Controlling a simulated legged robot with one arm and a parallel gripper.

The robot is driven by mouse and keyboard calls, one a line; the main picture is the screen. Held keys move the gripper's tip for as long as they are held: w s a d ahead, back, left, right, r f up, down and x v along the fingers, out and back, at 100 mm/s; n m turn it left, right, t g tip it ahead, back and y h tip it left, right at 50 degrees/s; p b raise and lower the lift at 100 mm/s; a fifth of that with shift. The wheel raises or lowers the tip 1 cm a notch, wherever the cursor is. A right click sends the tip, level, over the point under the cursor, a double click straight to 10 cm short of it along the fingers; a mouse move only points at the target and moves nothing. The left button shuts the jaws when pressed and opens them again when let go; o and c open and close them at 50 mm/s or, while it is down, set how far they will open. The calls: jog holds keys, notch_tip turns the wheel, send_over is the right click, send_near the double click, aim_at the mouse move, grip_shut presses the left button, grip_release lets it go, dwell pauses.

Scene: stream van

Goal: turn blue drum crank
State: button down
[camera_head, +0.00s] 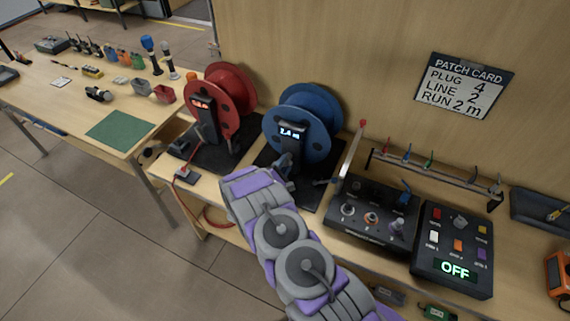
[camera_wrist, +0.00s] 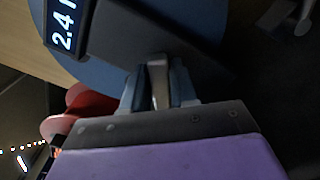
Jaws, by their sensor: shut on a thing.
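The blue drum (camera_head: 318,108) stands on a dark base on the bench, in the middle of the head view. Its front display (camera_head: 291,132) reads about 2.4 m, and the display also shows sideways in the wrist view (camera_wrist: 63,28). My gripper (camera_head: 286,170) is at the front of the drum's dark stand, low down. In the wrist view my gripper (camera_wrist: 159,88) has its two bluish fingers shut on a grey metal crank handle (camera_wrist: 158,78). The rest of the crank is mostly hidden by the fingers and my arm.
A red drum (camera_head: 232,88) stands left of the blue one. Right of it are a control box with knobs (camera_head: 371,214), an upright lever and a panel reading OFF (camera_head: 455,250). A wall card (camera_head: 458,85) reads PLUG 4, LINE 2, RUN 2 m.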

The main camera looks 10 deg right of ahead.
jog(key=shift+a+f+n, duration=0.1)
jog(key=shift+f+n, duration=0.05)
jog(key=shift+n, duration=2.35)
jog(key=c, duration=1)
grip_release()
jog(key=shift+c, duration=0.2)
jog(key=v, duration=1.7)
jog(key=shift+a, duration=0.25)
